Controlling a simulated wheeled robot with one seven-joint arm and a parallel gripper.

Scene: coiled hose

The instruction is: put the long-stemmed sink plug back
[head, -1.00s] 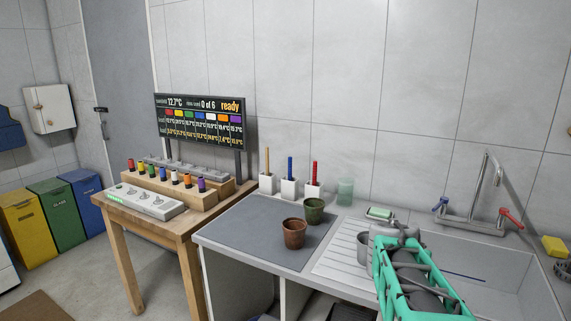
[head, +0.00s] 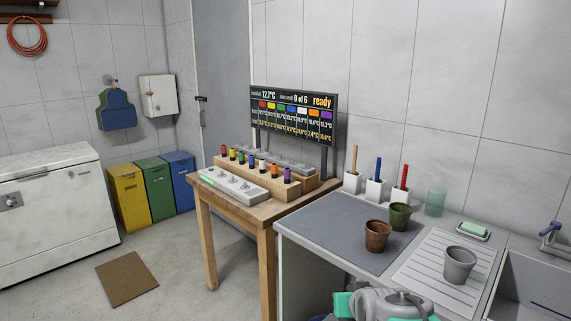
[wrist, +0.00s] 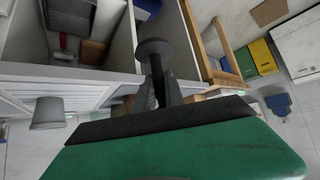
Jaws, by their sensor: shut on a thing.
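In the wrist view my gripper (wrist: 160,92) is shut on the long-stemmed sink plug (wrist: 155,47). The plug is dark grey, with a round disc head sticking out beyond the fingers. Part of its stem is hidden between the fingers. In the head view my arm shows low at the bottom edge, in front of the counter, and the plug cannot be made out there. The sink (head: 540,285) is cut off at the right edge of the head view, and its drain is out of sight.
A grey cup (head: 460,265) stands on the ribbed drainer (head: 425,279). A wooden table (head: 262,212) with a display (head: 293,118) stands left of the counter. Open floor lies further left.

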